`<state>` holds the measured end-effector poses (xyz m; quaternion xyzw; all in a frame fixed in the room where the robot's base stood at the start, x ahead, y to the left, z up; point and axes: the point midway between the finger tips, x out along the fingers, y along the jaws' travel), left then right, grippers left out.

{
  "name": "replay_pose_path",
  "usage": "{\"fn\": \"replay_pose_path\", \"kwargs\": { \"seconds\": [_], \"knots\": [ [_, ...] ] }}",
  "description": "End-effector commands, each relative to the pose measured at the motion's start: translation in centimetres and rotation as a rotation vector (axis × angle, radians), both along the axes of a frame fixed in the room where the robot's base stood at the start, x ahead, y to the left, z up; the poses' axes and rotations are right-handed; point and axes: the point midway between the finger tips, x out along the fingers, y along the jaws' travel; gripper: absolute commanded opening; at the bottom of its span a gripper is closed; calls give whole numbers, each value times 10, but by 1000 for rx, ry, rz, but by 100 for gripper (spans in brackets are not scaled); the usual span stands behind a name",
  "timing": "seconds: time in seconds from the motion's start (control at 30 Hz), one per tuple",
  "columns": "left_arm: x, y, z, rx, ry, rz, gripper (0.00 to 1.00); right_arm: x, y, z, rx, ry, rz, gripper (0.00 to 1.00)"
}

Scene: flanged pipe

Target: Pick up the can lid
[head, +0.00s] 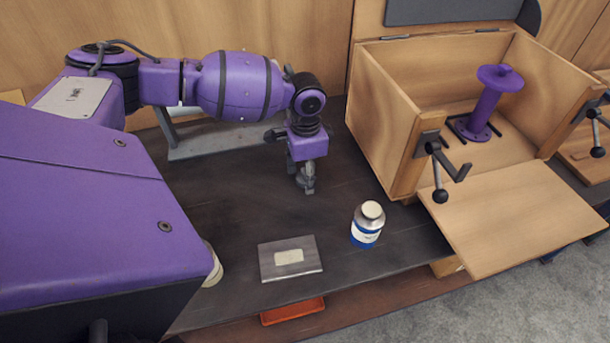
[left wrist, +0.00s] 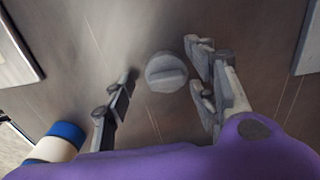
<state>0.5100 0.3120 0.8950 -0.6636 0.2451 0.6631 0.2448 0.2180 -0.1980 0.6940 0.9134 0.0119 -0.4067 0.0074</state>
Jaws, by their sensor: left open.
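The can lid (left wrist: 166,72) is a round grey disc with a raised bar across its top. In the left wrist view it lies on the dark bench between the fingers of my left gripper (left wrist: 162,75). The gripper is open, with a finger on each side of the lid and gaps showing. In the head view my left gripper (head: 306,183) points down low over the bench; I cannot make out the lid there. My right gripper is not in view.
A white and blue jar (head: 366,231) stands to the right; it also shows in the left wrist view (left wrist: 52,147). A grey plate (head: 308,262) lies near the front edge. A wooden box (head: 385,120) with its front flap down holds a purple flanged pipe (head: 487,103).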

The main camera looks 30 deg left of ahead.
Motion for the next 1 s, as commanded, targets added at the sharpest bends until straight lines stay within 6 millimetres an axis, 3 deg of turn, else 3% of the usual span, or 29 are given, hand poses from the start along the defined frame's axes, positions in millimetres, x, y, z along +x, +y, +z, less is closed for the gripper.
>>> {"fn": "replay_pose_path", "kwargs": {
  "seconds": [0.07, 0.3, 0.73, 0.93, 1.0],
  "knots": [
    [0, 0, 0, 0, 0, 0, 51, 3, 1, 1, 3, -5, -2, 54],
    [0, 0, 0, 0, 0, 0, 22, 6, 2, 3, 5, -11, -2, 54],
    [1, 0, 8, 1, -2, 0, 22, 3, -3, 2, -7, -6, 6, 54],
    [0, 0, 36, 1, -3, -1, 22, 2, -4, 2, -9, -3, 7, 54],
    [-13, 2, 50, 2, -4, -2, 22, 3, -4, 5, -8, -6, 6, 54]
  ]
}}
